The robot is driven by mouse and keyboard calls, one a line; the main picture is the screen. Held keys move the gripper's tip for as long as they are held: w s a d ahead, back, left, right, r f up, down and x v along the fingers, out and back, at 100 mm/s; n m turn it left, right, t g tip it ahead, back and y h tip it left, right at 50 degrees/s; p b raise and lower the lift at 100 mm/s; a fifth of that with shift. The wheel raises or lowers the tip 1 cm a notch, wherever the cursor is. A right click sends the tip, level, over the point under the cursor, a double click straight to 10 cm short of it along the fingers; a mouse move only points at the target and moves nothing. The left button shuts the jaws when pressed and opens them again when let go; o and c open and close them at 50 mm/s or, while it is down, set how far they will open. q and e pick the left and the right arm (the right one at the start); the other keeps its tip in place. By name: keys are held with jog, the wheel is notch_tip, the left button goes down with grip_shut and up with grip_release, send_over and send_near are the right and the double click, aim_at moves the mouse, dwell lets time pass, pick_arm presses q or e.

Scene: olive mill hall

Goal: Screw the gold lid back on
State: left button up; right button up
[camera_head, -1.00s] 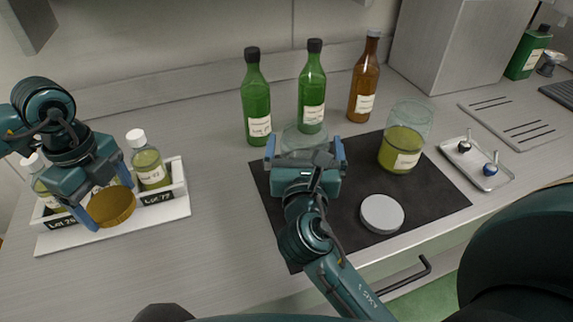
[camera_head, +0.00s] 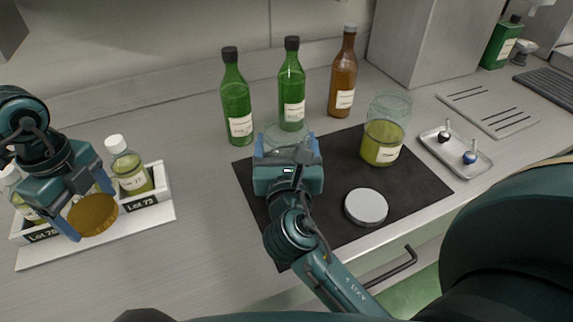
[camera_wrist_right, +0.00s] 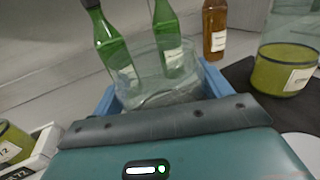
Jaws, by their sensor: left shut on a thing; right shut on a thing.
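The gold lid (camera_head: 93,214) is held by my left gripper (camera_head: 86,206), which is shut on it at the left, in front of the bottle rack. My right gripper (camera_head: 288,160) is shut on a clear glass jar (camera_head: 287,134) on the dark mat. The jar also shows in the right wrist view (camera_wrist_right: 165,72) between the blue fingers, with its top open; its lower part is hidden by my gripper. A second glass jar (camera_head: 383,143) with yellow-green contents and a label stands on the mat to the right. A grey-white lid (camera_head: 366,207) lies on the mat.
A white rack (camera_head: 150,208) with small labelled bottles (camera_head: 129,168) stands at the left. Two green bottles (camera_head: 236,100) and a brown bottle (camera_head: 342,80) stand behind the mat (camera_head: 325,226). A small tray (camera_head: 478,165) with two knobbed items lies right. The counter between rack and mat is clear.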

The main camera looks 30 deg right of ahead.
jog(key=shift+r, duration=0.1)
jog(key=c, duration=0.4)
jog(key=shift+r, duration=0.15)
pick_arm(q)
jog(key=shift+r+p, duration=1.6)
pick_arm(e)
notch_tip(320, 180, up, 10)
